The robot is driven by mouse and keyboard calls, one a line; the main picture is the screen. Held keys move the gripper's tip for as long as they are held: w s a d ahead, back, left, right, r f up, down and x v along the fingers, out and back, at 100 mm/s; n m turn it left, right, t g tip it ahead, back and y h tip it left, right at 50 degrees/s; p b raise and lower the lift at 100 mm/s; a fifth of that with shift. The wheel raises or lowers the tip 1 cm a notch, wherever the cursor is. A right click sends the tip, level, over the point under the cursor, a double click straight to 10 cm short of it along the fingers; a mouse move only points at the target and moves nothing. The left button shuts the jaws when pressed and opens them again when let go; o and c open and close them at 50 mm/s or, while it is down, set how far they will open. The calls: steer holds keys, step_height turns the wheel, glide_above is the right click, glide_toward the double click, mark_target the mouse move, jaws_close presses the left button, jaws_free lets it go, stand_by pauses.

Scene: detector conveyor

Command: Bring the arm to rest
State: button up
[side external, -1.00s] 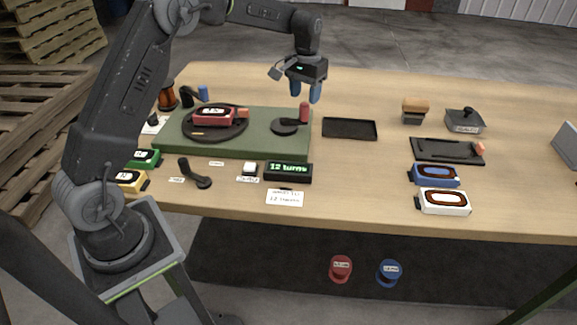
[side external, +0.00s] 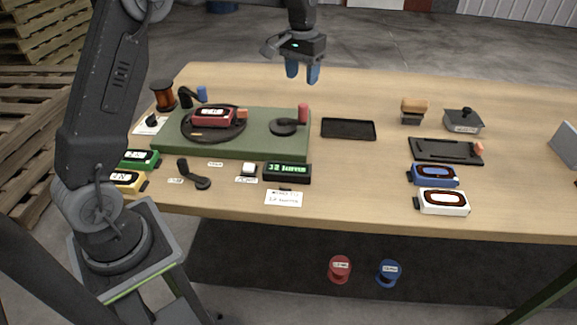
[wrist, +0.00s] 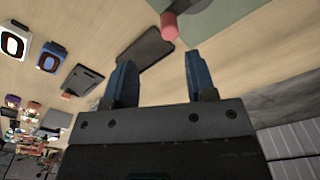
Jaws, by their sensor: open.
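My gripper (side external: 302,74) is open and empty, with two blue fingers. In the side external view it hangs above the back part of the table (side external: 370,185), clear of everything on it. In the wrist view my gripper (wrist: 158,85) shows its fingers apart with nothing between them. The green base (side external: 265,147) stands below and in front of it, with a dark turntable (side external: 214,135) carrying a red block (side external: 212,117) and a crank with a red handle (side external: 303,112).
A black tray (side external: 348,129) lies right of the green base. Further right are a dark fixture (side external: 445,151), a brown-topped block (side external: 414,109), a grey stamp-like piece (side external: 464,121), and blue (side external: 434,175) and white (side external: 443,201) detectors.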

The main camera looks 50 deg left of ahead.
steer(key=s+d+r+m+t, duration=0.1)
steer(key=s+d+r+t, duration=0.1)
steer(key=s+d+r, duration=0.45)
steer(key=s+d+f+m+t, duration=0.1)
steer(key=s+d, duration=0.1)
steer(key=s, duration=1)
steer(key=s+d+f+t, duration=0.1)
steer(key=s+d+t, duration=0.1)
steer(key=s, duration=1)
steer(key=shift+d+f+m, duration=0.25)
steer(key=shift+f+m, duration=0.15)
